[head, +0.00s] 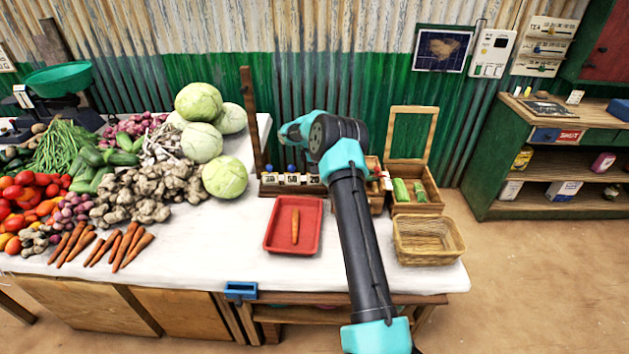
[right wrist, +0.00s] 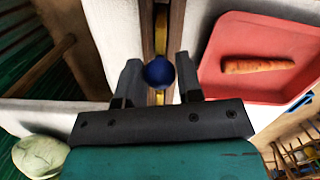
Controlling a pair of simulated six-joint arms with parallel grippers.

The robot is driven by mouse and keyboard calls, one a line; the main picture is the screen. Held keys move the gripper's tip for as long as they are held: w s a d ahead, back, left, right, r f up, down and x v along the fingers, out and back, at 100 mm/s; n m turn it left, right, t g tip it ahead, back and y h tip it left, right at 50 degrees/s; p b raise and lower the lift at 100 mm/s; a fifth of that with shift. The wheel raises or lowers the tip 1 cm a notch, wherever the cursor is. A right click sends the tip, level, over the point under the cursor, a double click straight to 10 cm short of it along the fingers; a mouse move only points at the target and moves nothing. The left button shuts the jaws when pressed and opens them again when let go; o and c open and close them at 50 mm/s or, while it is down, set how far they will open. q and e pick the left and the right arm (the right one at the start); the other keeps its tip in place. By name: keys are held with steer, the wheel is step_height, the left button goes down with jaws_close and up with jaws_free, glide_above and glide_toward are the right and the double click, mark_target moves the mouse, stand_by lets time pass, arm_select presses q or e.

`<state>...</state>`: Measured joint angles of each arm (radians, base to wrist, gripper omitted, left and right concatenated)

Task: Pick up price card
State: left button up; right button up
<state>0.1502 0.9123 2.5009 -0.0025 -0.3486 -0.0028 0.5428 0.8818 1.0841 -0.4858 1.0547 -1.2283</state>
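Several small white price cards (head: 292,180) with dark numbers stand in a row in a wooden rack at the table's back edge. Round knobs show above them. In the right wrist view, one blue knob (right wrist: 158,72) lies between the fingers of my right gripper (right wrist: 157,66), seen from above over the narrow wooden rack (right wrist: 176,20). The fingers are apart, with a gap on each side of the knob. In the head view my right wrist is above the rack, and its fingers are hidden. My left gripper is not in view.
A red tray (head: 271,246) holding a carrot (head: 295,226) lies in front of the rack. A wooden post (head: 251,120) and cabbages (head: 224,176) stand to the left. Wooden boxes (head: 437,199) and a wicker basket (head: 428,252) are to the right.

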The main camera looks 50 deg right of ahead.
jaws_close()
steer(key=shift+r, duration=1.8)
steer(key=s+a+r, duration=0.1)
steer(key=s+a, duration=0.9)
steer(key=a, duration=0.2)
steer(key=shift+s+r, duration=0.2)
steer(key=shift+s, duration=0.05)
steer(key=shift+r, duration=0.1)
steer(key=shift+r, duration=1.65)
